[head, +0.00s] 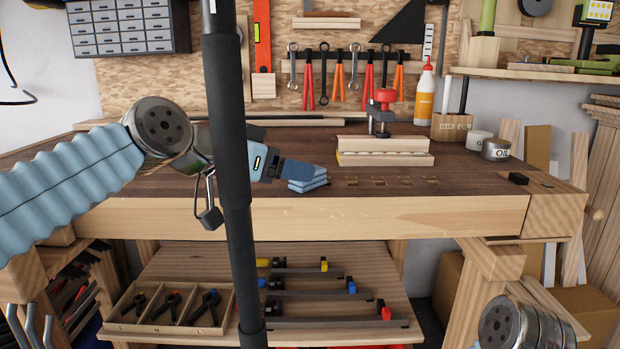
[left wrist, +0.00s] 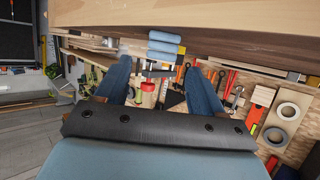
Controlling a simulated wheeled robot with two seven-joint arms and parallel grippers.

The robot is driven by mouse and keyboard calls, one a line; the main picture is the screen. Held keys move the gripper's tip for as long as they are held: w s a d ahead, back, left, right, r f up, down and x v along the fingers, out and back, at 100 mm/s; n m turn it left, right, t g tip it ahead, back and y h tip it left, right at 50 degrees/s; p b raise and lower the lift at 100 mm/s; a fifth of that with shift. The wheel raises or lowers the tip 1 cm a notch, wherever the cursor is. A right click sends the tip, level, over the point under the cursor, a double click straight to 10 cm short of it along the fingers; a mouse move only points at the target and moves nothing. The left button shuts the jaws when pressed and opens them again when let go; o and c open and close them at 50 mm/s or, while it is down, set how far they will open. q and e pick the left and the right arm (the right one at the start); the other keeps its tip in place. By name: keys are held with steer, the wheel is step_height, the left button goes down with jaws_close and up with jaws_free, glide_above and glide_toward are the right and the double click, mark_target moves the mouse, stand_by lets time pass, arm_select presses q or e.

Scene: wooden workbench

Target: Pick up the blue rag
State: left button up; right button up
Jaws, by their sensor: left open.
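The blue rag (head: 309,184) lies folded in layers on the workbench top, close to its front edge. My left gripper (head: 298,170) is just at the rag's left and upper side in the head view and partly covers it. In the left wrist view the gripper (left wrist: 160,74) is open, with its two blue fingers spread apart and nothing between them. There the rag (left wrist: 164,46) shows just beyond the fingertips, between their lines. I cannot tell whether a finger touches it. My right gripper is not in view.
The wooden workbench (head: 360,217) carries a clamped wooden block (head: 384,158) behind the rag and oil tins (head: 496,150) at the right. A dark vertical pole (head: 228,170) stands in front of my left wrist. The bench top right of the rag is mostly clear.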

mark_target(319, 179)
arm_select(q)
steer(key=x, duration=0.6)
steer(key=shift+c, duration=0.3)
steer(key=c, duration=1.1)
steer(key=shift+o, duration=0.2)
steer(key=shift+r, duration=0.1)
